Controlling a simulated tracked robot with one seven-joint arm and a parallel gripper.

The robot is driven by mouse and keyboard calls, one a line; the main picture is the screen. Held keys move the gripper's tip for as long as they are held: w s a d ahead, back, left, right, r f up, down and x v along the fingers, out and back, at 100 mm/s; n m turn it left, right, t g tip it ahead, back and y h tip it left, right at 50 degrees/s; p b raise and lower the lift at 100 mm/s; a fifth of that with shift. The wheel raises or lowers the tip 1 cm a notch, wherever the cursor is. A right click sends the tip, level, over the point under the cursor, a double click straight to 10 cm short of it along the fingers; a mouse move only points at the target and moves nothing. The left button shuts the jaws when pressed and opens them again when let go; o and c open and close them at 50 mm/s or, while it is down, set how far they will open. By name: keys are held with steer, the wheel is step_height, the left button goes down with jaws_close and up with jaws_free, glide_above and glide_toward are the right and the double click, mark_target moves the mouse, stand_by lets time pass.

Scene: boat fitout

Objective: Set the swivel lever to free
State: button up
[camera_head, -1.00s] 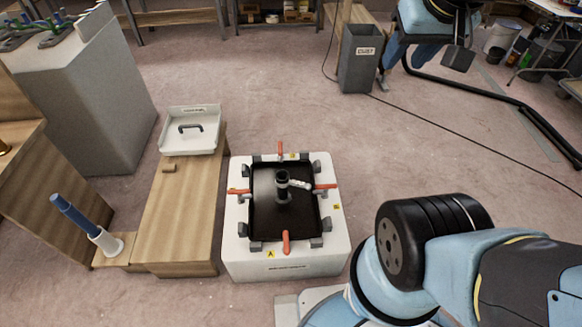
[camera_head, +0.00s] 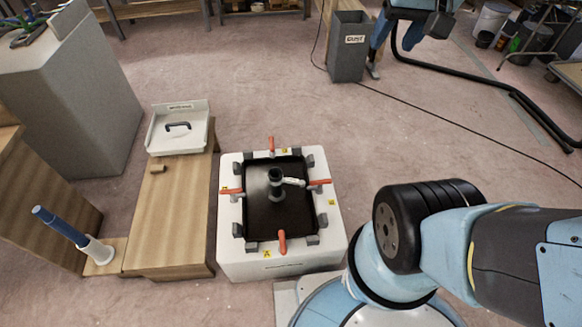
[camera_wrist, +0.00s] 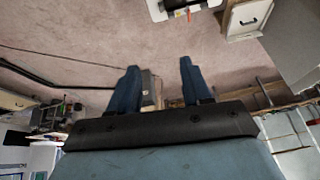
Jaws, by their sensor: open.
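A white box fixture (camera_head: 232,262) with a black square pan (camera_head: 262,220) stands on the floor in the middle of the head view. A dark upright post (camera_head: 275,185) rises from the pan, with a short pale lever (camera_head: 293,182) sticking out to the right. I take this as the swivel lever; no free mark on it is readable. Red-orange handles (camera_head: 282,241) sit around the pan's sides. My gripper (camera_wrist: 159,64) is open and empty in the wrist view, far from the fixture, which shows partly at that view's top edge (camera_wrist: 178,9).
A wooden bench (camera_head: 172,220) with a white tray (camera_head: 205,128) and dark handle stands left of the fixture. A blue-handled tool (camera_head: 58,226) leans in a white holder. A grey dust bin (camera_head: 347,60) and a floor cable are behind.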

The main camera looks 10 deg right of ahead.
steer(key=w+f+m+g+y, duration=0.25)
steer(key=w+f, duration=0.25)
steer(key=w, duration=0.3)
steer(key=w+f+m+g+y, duration=0.1)
steer(key=w+f+m+g, duration=0.3)
steer(key=w, duration=0.4)
steer(key=w+f+m+g+y, duration=0.1)
steer(key=w+f+m+y, duration=0.3)
steer(key=f, duration=0.6)
steer(key=w+f+m, duration=0.3)
steer(key=w+f, duration=0.4)
steer(key=f, duration=0.2)
steer(key=m+t+y, duration=0.3)
steer(key=m+y, duration=0.5)
steer(key=m, duration=0.8)
glide_toward(293, 182)
steer(key=shift+n, duration=0.25)
steer(key=a+f, duration=0.1)
steer(key=a, duration=0.2)
steer(key=a+f, duration=0.1)
steer(key=a, duration=0.2)
steer(key=a+f, duration=0.1)
steer(key=a, duration=0.3)
steer(key=shift+w+f, duration=0.1)
steer(key=shift+w, duration=0.1)
steer(key=shift+c, duration=0.3)
